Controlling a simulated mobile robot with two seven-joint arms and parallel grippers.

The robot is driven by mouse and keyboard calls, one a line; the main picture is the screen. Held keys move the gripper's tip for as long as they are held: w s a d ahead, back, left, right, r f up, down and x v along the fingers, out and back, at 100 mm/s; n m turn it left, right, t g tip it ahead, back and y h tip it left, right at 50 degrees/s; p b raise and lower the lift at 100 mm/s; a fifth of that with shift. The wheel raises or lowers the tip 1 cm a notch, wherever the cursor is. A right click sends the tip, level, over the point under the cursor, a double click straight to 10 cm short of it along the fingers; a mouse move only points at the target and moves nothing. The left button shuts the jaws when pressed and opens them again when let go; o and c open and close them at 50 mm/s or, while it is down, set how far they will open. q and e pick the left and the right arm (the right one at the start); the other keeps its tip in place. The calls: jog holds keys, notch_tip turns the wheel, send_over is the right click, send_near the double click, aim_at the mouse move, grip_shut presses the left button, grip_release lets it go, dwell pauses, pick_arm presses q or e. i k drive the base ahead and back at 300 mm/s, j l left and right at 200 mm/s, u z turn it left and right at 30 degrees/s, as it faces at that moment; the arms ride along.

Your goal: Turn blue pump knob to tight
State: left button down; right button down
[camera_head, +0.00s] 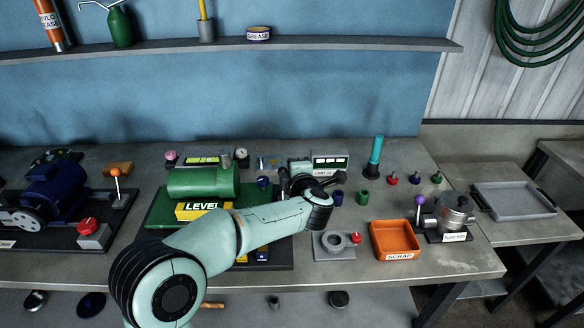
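Several small blue parts show, and I cannot tell for sure which is the blue pump knob. A small blue piece (263,182) is beside the green cylinder (203,182). A blue-topped peg (414,179) stands between a red and a green one at the back right. My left arm reaches in from the lower left across the bench. Its dark gripper (311,182) is over the middle of the bench, right of the green cylinder. The wrist hides part of what is there, and the finger opening is unclear. My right gripper is not in view.
An orange scrap tray (395,253) and a metal pot (453,212) stand at the right. A teal post (375,158) rises behind them. A blue motor (52,190) and a red knob (88,226) are at the left. A shelf (330,42) crosses the back wall.

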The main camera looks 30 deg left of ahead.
aim_at(263, 181)
jog(key=k+l, duration=0.8)
jog(key=l, duration=0.2)
